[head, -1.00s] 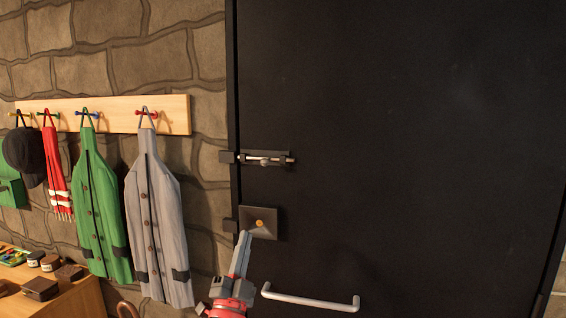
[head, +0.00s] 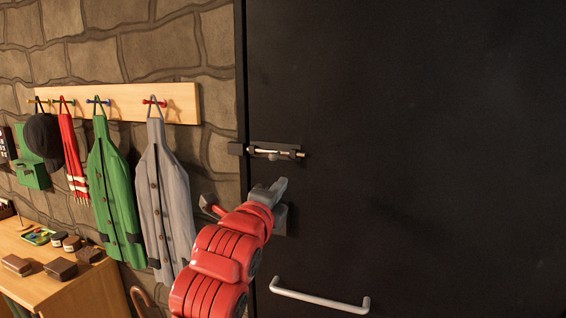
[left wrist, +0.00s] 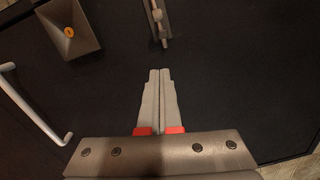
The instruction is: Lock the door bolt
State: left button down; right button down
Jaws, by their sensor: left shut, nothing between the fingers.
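The door bolt (head: 275,153) is a metal rod with a small knob on a dark plate, fixed to the black door (head: 430,130). Its right end sticks out past the plate. A dark keeper block (head: 236,149) sits to its left on the frame side; I cannot tell whether the rod enters it. My left gripper (head: 281,184) is shut and empty, just below the bolt. In the left wrist view the bolt (left wrist: 157,18) is ahead of the closed fingertips (left wrist: 159,73), with a gap between. My right gripper is not in view.
A dark square fitting with an orange centre (left wrist: 69,32) is below the bolt, mostly behind my left gripper in the head view. A metal handle (head: 320,297) is lower on the door.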

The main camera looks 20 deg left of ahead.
aim_at(272, 154)
pick_arm(q)
jog(key=w+a+r+p, duration=0.1)
jog(key=w+a+p, duration=0.3)
jog(key=w+p, duration=0.5)
jog(key=shift+w+r+p, duration=0.15)
jog(key=shift+w+p, duration=0.2)
jog(key=shift+w, duration=0.6)
